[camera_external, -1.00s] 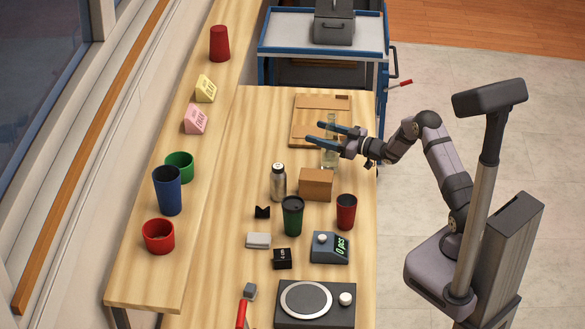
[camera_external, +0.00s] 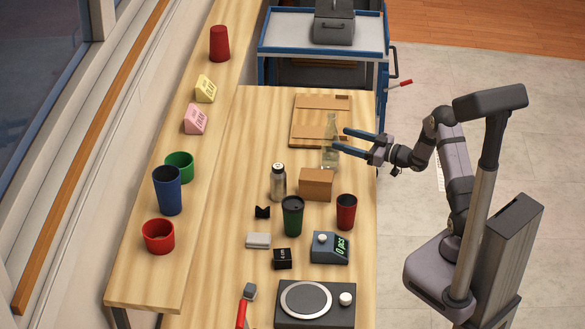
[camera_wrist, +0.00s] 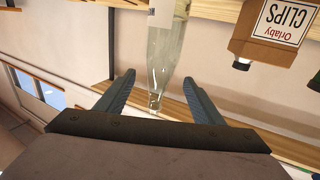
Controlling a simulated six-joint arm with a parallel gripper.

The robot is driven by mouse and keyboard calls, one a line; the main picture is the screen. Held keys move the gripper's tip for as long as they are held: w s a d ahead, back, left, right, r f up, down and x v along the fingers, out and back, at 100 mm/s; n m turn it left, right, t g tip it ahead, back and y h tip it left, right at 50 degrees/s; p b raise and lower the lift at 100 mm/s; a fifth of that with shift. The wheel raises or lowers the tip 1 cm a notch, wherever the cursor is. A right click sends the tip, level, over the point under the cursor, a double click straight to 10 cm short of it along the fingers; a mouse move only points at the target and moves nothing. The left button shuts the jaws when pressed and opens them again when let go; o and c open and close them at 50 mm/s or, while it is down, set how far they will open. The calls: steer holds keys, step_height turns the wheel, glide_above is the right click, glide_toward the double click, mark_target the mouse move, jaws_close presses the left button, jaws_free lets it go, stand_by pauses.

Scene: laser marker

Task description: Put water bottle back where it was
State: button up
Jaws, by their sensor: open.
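A clear, see-through bottle (camera_external: 330,153) stands upright on the wooden table, at the near end of the wooden board. My gripper (camera_external: 340,139) is open, just to the right of the bottle, with its fingers pointing left. In the wrist view the bottle (camera_wrist: 163,50) appears upside down, straight ahead in the gap between the open finger tips (camera_wrist: 157,80). Nothing is held. A steel bottle with a black cap (camera_external: 278,183) stands apart, to the left of a brown box.
The wooden board (camera_external: 305,120) lies behind. Table left of the board is clear.

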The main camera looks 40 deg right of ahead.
steer(key=shift+v, duration=1.25)
steer(key=s+f+m+g+h, duration=0.1)
steer(key=s+f+g+h, duration=0.1)
steer(key=s+g, duration=0.1)
steer(key=s+a+f+m+g+h, duration=0.1)
steer(key=s+f+g+h, duration=0.1)
steer(key=s, duration=0.3)
steer(key=s+f+m+g+h, duration=0.2)
steer(key=s+f+g+h, duration=0.1)
steer(key=s+g+h, duration=0.1)
steer(key=shift+a+f, duration=0.1)
steer(key=shift+a, duration=0.2)
steer(key=s+a+g, duration=0.3)
steer(key=s+a, duration=0.1)
steer(key=s, duration=0.6)
steer(key=s+a+f+g+y, duration=0.1)
steer(key=s+a+g, duration=0.3)
steer(key=s, duration=0.7)
steer(key=shift+f+m+g, duration=0.2)
steer(key=shift+m+g, duration=0.1)
